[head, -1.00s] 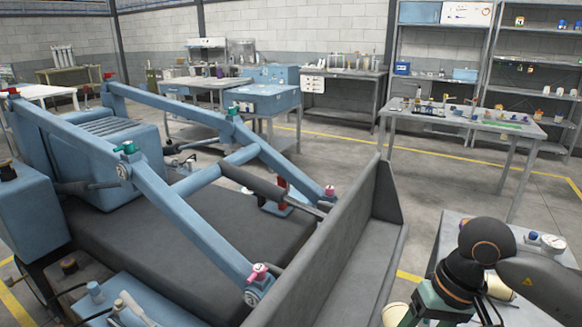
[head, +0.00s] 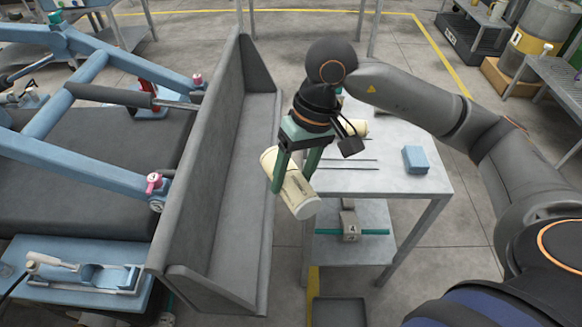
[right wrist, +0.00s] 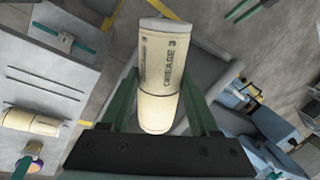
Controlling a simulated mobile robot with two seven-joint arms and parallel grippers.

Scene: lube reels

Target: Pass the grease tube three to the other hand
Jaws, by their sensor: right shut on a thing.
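The grease tube three (head: 286,183) is a cream cylinder with a pale end cap. Its "GREASE 3" print is readable in the right wrist view (right wrist: 160,72). My right gripper (head: 294,174) is shut on it, with a green finger on either side of the tube. The fingers also show in the right wrist view (right wrist: 160,92). The tube is tilted, in the air between the grey table and the loader-like bucket. My left gripper is not in view.
The grey table (head: 425,182) holds a blue box (head: 415,159), thin rods and another cream tube (right wrist: 32,122). A grey block (head: 349,224) is on its lower shelf. A grey bucket wall (head: 210,150) of the blue machine (head: 100,175) stands to the left.

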